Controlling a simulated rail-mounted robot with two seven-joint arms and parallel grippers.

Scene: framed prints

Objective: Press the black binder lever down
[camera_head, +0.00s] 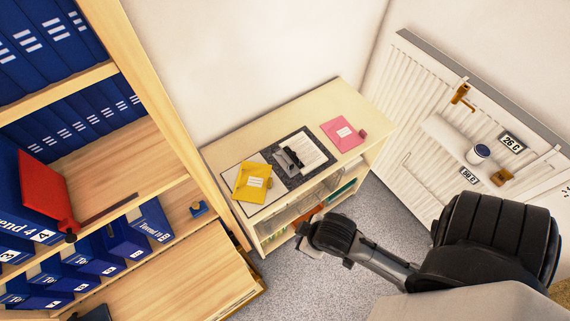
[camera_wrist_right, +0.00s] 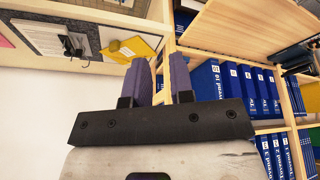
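An open dark grey binder (camera_head: 279,175) with white paper on its right side lies on top of the low pale cabinet in the head view. Its black lever mechanism (camera_head: 291,157) is at the middle of the binder; the lever's exact angle is too small to tell. The lever (camera_wrist_right: 75,48) also shows at the upper left of the right wrist view. My right gripper (camera_wrist_right: 161,62) is open and empty, with a gap between its two fingers. In the head view its arm reaches in from the right, in front of the cabinet, apart from the binder. My left gripper is out of view.
A tall wooden shelf (camera_head: 150,110) with blue binders stands at left. A white radiator (camera_head: 440,100) with a small shelf is at right. Grey floor (camera_head: 300,280) is open.

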